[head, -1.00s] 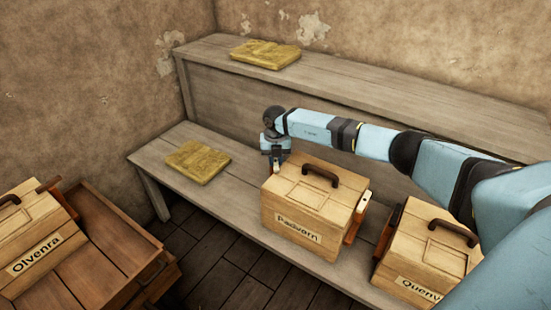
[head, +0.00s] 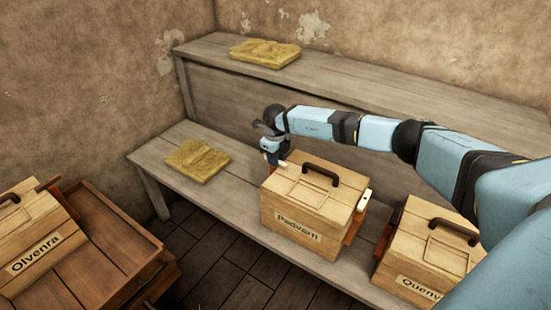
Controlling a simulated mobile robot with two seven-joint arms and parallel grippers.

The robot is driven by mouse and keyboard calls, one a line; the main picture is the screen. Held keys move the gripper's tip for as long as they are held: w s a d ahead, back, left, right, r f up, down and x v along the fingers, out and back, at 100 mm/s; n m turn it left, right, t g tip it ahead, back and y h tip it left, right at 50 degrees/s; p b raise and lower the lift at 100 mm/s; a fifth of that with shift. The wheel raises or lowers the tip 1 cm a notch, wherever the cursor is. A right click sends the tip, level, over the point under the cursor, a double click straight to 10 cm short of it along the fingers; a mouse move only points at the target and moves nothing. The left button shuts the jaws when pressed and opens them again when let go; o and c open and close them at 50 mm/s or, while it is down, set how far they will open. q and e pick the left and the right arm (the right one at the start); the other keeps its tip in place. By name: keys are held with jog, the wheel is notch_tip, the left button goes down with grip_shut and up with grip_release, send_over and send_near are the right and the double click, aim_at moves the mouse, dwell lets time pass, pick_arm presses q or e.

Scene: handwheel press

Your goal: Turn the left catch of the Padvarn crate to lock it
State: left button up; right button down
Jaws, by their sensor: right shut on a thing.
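The Padvarn crate (head: 335,235) is a pale wooden box with a dark handle on its lid and a name label on its front. It stands on the lower bench. My right gripper (head: 273,159) is at the crate's left upper edge, tilted, and shut on the left catch. The catch is mostly hidden by the gripper; a small pale piece (head: 283,164) shows beside the fingers. The right catch (head: 367,199), with a pale end, shows on the crate's right side. My left gripper is out of view.
The Quenv... crate (head: 425,261), its label partly cut off, stands to the right. The Olvenra crate (head: 30,228) rests on a brown wooden stand (head: 110,240) at left. Yellowish folded cloths lie on the lower bench (head: 197,160) and the upper shelf (head: 265,53).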

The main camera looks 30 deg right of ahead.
jog(key=shift+n, duration=0.5)
jog(key=c, duration=1)
grip_release()
jog(key=shift+c, duration=0.2)
pick_arm(q)
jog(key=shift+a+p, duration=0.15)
jog(key=shift+p, duration=0.75)
pick_arm(e)
notch_tip(320, 180, up, 14)
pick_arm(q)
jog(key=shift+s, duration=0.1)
pick_arm(e)
jog(key=shift+f, duration=0.15)
